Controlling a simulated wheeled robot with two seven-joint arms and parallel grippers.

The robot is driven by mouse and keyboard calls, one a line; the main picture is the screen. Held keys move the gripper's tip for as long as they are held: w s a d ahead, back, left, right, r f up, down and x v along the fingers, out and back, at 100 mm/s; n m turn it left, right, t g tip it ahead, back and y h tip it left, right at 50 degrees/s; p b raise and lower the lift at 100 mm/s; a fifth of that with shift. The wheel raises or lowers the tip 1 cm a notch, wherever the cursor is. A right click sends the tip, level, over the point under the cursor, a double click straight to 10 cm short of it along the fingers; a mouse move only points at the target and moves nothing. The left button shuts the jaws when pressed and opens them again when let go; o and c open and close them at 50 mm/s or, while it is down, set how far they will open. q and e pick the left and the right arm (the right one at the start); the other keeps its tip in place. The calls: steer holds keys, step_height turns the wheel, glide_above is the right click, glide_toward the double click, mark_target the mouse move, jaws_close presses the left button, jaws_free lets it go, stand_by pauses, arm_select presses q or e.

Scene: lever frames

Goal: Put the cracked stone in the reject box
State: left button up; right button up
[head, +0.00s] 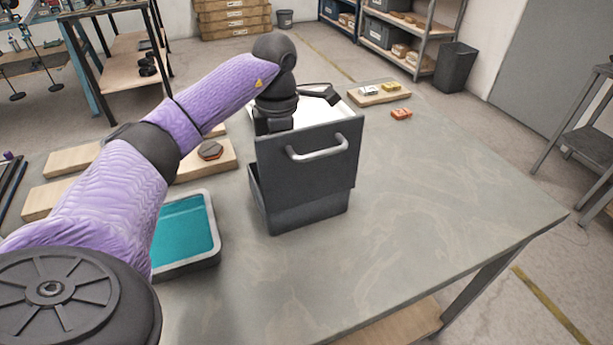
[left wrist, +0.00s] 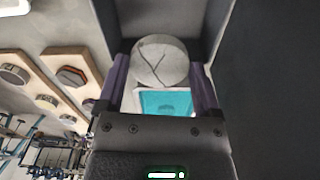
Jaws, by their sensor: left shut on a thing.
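A round pale grey stone (left wrist: 160,62) with a dark branching crack sits between the fingers of my left gripper (left wrist: 160,88) in the left wrist view. The gripper is shut on it. In the head view this gripper (head: 274,122) is at the back left of a dark grey box (head: 300,212), and the stone is hidden there. The box has a tall front panel with a light handle (head: 318,148). Dark grey walls (left wrist: 272,90) surround the stone in the wrist view. I cannot tell how deep it is. My right gripper is not in view.
A teal-lined tray (head: 215,262) stands left of the box. Wooden boards (head: 222,158) lie behind it, one with a hexagonal piece (head: 210,150). The table's right side is clear.

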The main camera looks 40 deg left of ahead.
arm_select(q)
step_height(320, 180, down, 11)
steer(key=b, duration=0.3)
steer(key=shift+r, duration=0.15)
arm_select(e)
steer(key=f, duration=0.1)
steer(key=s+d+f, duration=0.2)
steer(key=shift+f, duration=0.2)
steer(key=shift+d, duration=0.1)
arm_select(q)
steer(key=o, duration=0.8)
step_height(320, 180, up, 12)
steer(key=p, duration=0.3)
steer(key=shift+w+d+p, duration=0.1)
steer(key=shift+p, duration=0.3)
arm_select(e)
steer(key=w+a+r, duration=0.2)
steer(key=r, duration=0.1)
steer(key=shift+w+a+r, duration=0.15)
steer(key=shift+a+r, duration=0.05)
